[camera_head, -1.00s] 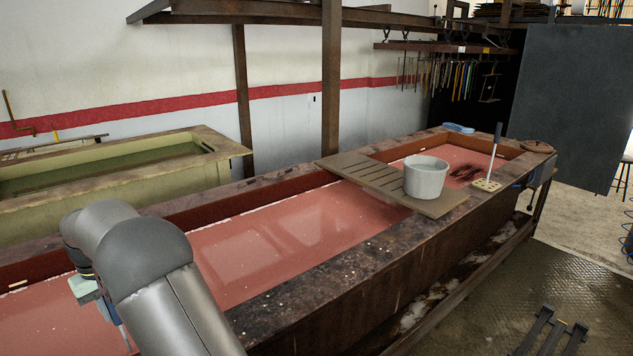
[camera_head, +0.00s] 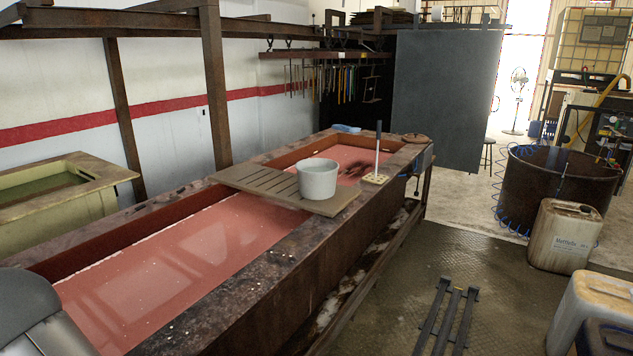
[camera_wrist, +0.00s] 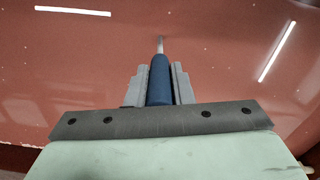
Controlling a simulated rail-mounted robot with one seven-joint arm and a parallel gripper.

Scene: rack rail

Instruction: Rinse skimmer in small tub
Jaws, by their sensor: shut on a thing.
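My gripper (camera_wrist: 159,70) is shut on a dark blue handle with a thin metal rod, which I take to be the skimmer (camera_wrist: 160,88). My gripper is outside the head view, where only part of my arm shows at the lower left. The small tub (camera_head: 318,181), round and whitish, stands upright on a slatted board (camera_head: 250,183) across the long tank. The gripper is apart from it. The tub's contents are not visible.
The long rusty tank (camera_head: 345,243) holds red liquid (camera_head: 170,265). An upright dark-handled tool (camera_head: 378,150) with a perforated base stands on the rim right of the tub. A blue item (camera_head: 346,128) lies on the far rim. Drums and canisters (camera_head: 563,236) stand at right.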

